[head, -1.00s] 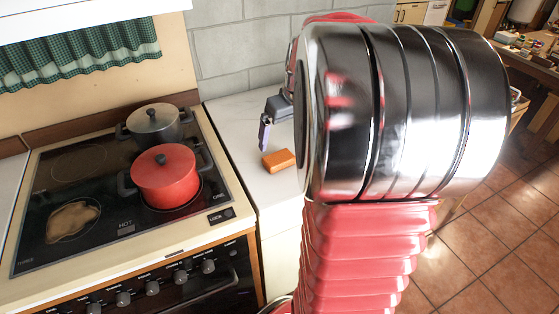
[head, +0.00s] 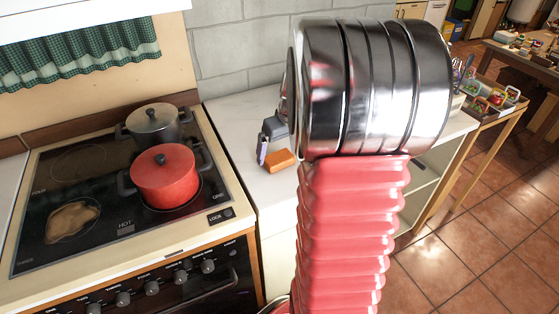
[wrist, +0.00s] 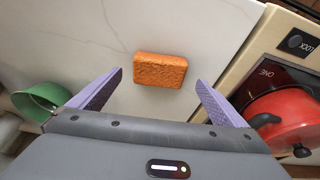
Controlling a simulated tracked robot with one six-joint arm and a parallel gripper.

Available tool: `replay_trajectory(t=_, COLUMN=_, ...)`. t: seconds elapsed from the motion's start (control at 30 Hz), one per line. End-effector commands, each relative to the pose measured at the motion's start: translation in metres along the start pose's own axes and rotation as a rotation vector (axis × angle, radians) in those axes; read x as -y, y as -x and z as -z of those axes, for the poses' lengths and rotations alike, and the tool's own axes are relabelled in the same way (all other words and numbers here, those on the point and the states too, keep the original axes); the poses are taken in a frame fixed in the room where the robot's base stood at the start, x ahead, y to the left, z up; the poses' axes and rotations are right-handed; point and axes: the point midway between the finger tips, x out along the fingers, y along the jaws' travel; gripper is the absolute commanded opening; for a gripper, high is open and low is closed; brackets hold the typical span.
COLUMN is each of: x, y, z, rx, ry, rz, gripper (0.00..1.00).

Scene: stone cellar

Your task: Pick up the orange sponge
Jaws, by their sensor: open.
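The orange sponge (head: 280,159) lies on the white counter just right of the stove. In the wrist view the sponge (wrist: 160,70) lies flat, a little beyond the fingertips and between their lines. My gripper (wrist: 157,76) is open and empty, with one purple finger on either side of the sponge's position. In the head view my gripper (head: 266,160) shows only partly, with one purple finger close to the left of the sponge; my own arm hides the rest.
The stove (head: 120,240) stands left of the counter, bearing a red pot (head: 165,178) and a grey pot (head: 153,125). A green bowl (wrist: 42,94) is at the left in the wrist view. The counter around the sponge is clear. A grey block wall (head: 240,45) stands behind.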

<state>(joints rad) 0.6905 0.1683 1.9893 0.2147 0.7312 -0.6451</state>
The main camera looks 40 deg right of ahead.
Motion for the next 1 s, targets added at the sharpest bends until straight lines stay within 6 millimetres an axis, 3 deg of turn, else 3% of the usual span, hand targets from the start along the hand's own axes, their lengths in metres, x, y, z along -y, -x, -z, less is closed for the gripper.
replay_trajectory(t=0.3, x=-0.001, y=-0.036, z=-0.001, rx=0.000, ry=0.000, rz=0.001, gripper=0.96)
replay_trajectory(t=0.87, x=-0.002, y=-0.037, z=-0.001, rx=-0.001, ry=-0.001, rz=0.000, gripper=0.96)
replay_trajectory(t=1.0, x=-0.002, y=-0.037, z=-0.001, rx=-0.001, ry=-0.001, rz=0.000, gripper=0.87)
